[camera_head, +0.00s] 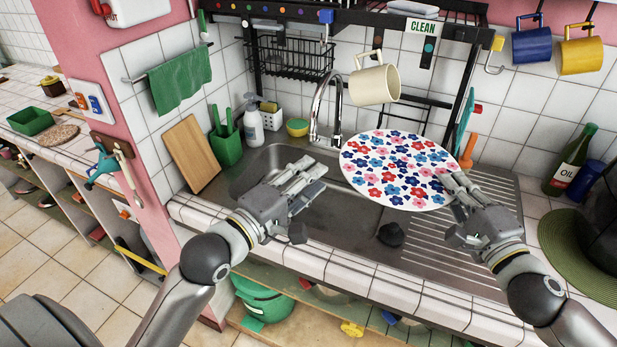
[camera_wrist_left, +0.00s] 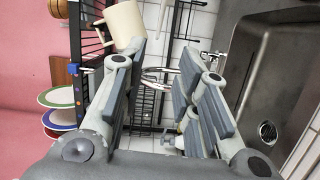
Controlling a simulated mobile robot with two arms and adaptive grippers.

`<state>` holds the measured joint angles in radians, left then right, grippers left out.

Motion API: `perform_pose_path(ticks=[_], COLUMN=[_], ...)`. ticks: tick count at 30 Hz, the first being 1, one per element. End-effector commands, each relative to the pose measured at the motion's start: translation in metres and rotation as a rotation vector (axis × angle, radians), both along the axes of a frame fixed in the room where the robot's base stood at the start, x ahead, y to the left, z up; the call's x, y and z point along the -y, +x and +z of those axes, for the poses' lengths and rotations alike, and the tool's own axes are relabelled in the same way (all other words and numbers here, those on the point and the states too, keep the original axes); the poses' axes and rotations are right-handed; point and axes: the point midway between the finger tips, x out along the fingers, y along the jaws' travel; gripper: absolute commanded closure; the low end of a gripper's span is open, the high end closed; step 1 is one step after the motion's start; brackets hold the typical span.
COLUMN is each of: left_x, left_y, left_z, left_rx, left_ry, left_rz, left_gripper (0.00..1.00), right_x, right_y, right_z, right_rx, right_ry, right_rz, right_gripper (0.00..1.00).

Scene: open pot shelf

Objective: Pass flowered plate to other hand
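The flowered plate (camera_head: 395,168), white with red, pink and blue flowers, is over the sink in the head view, its face toward the camera. My right gripper (camera_head: 455,187) is at its lower right edge and appears shut on the rim; its fingertips are partly hidden at the plate. My left gripper (camera_head: 308,175) is left of the plate over the sink, apart from it and empty. The left wrist view shows the left fingers (camera_wrist_left: 163,70) spread open with nothing between them. The flowered plate does not show in that view.
The faucet (camera_head: 320,105) and a hanging cream mug (camera_head: 375,84) are behind the plate. A soap bottle (camera_head: 252,122), green holder (camera_head: 226,146) and cutting board (camera_head: 191,153) stand left of the sink (camera_head: 345,215). An oil bottle (camera_head: 571,160) stands at right.

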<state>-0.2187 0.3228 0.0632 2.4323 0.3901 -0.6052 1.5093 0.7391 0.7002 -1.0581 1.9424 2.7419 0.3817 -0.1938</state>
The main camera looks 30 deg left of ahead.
Motion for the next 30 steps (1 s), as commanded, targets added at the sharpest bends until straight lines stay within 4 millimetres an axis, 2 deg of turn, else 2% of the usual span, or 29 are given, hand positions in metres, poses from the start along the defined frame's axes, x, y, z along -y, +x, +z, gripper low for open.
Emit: perform_pose_path(ticks=[8, 21, 25, 30], left_x=[0.005, 0.025, 0.029, 0.032], left_y=[0.011, 0.086, 0.103, 0.115], left_z=[0.001, 0.000, -0.001, -0.001], left_rx=[-0.029, -0.027, -0.029, -0.028], left_ry=[-0.032, -0.030, -0.030, -0.030], left_rz=[-0.017, -0.017, -0.017, -0.016], left_gripper=[0.71, 0.71, 0.71, 0.71], right_x=[0.000, 0.000, 0.000, 0.000], right_y=[0.000, 0.000, 0.000, 0.000], right_z=[0.002, 0.002, 0.002, 0.002], right_rx=[0.003, 0.003, 0.003, 0.003], right_ry=[0.002, 0.002, 0.002, 0.002], right_rz=[0.001, 0.001, 0.001, 0.001], right_gripper=[1.00, 1.00, 1.00, 1.00])
